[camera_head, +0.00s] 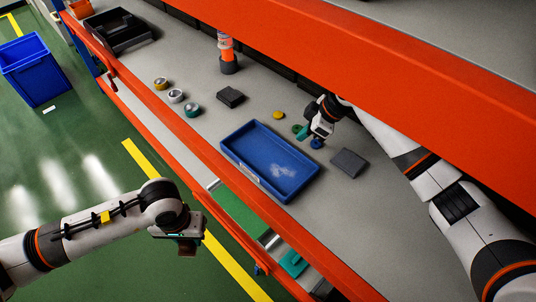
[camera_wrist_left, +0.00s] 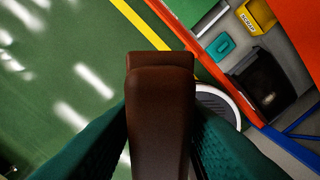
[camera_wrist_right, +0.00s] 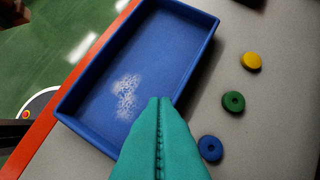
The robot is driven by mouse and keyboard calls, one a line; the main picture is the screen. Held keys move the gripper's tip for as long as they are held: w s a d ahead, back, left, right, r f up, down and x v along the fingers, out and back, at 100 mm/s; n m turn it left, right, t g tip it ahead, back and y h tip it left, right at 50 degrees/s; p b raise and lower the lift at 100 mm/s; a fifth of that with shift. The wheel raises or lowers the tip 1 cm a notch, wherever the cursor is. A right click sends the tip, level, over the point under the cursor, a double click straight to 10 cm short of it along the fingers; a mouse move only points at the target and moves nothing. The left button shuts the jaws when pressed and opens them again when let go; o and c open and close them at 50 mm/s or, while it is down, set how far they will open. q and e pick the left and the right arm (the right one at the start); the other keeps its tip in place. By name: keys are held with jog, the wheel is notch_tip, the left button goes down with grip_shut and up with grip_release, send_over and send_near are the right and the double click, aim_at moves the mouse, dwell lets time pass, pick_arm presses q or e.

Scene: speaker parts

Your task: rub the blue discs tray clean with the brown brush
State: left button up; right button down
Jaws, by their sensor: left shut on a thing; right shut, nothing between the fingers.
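The blue discs tray (camera_head: 236,146) lies on the grey shelf in the head view, with a whitish smudge (camera_head: 283,170) on its floor. The tray (camera_wrist_right: 88,92) and the smudge (camera_wrist_right: 127,96) also show in the right wrist view. My left gripper (camera_head: 184,238) is shut on the brown brush (camera_wrist_left: 160,105), out over the green floor, in front of the shelf and apart from the tray. The brush's bristles are hidden. My right gripper (camera_wrist_right: 160,108) is shut and empty, above the shelf by the tray's right side.
Yellow (camera_wrist_right: 251,61), green (camera_wrist_right: 233,101) and blue (camera_wrist_right: 210,148) discs lie right of the tray. A dark block (camera_head: 349,162) lies to their right. Left of the tray are another dark block (camera_head: 230,97), small round parts and an orange-and-grey cylinder (camera_head: 227,55). An orange rail (camera_head: 170,120) edges the shelf.

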jog(key=v, duration=1.2)
